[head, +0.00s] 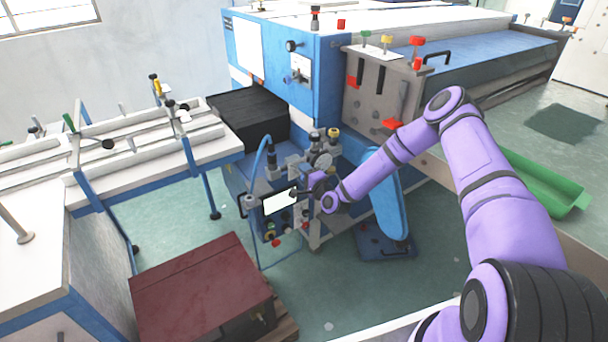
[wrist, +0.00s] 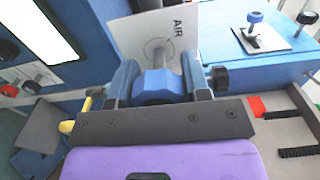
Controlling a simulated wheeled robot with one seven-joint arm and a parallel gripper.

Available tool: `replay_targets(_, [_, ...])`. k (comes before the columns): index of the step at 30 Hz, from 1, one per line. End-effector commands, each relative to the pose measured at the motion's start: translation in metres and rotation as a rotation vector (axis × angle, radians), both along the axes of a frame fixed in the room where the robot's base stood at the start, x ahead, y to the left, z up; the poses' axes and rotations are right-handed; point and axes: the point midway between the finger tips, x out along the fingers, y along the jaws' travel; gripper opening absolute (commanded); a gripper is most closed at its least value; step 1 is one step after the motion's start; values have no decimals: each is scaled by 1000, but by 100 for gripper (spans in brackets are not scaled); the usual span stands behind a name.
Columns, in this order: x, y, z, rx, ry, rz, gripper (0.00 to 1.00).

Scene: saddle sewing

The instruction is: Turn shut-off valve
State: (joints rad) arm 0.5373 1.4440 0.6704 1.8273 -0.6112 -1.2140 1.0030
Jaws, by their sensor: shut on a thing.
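The shut-off valve (wrist: 158,84) shows in the wrist view as a faceted blue knob in front of a pale plate marked AIR (wrist: 178,24). My gripper (wrist: 158,76) has one dark blue-grey finger on each side of the knob and is shut on it. In the head view my gripper (head: 309,190) is at the small blue machine stand, beside a white screen. The valve is too small and too covered by my gripper to make out there. How far the knob is turned cannot be told.
The white screen (head: 280,200) is close to my gripper's left. Gauges and fittings (head: 320,160) stand just above it. A blue upright panel (head: 383,195) is to the right. A dark red box (head: 200,285) stands on the floor at front left.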

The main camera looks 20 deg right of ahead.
Motion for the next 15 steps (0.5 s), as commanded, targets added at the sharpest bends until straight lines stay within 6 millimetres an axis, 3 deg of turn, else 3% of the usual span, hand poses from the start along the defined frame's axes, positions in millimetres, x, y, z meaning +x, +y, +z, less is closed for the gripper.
replay_targets(11, [-1, -1, -1, 4, 3, -1, 20])
replay_targets(12, [-1, -1, -1, 4, 3, -1, 51])
replay_targets(15, [-1, 0, -1, 3, 3, -1, 69])
